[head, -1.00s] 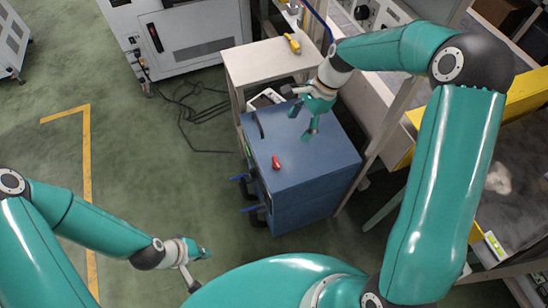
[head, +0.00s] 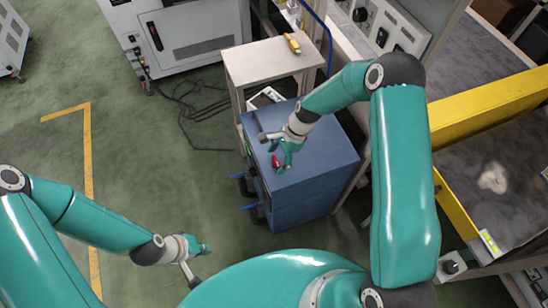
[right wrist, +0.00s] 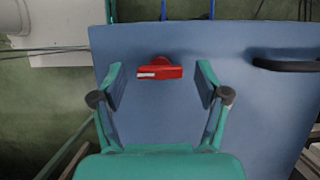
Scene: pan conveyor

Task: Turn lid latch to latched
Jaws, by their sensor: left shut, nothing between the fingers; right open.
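A small red lid latch (head: 275,161) sits on top of the blue box (head: 310,172), near its left edge. The latch also shows in the right wrist view (right wrist: 160,69), its bar lying left to right with a pale mark at its left end. My right gripper (head: 279,158) is open just above the latch and partly covers it in the head view. In the right wrist view its fingers (right wrist: 161,78) stand either side of the bar, with gaps at both ends. My left gripper (head: 206,248) is shut and empty, low over the floor at lower left.
A black handle (right wrist: 288,65) stands on the lid in the right wrist view. Blue levers (head: 250,207) stick out of the box's left side. A pale table (head: 265,62) with a yellow tool (head: 292,43) stands behind.

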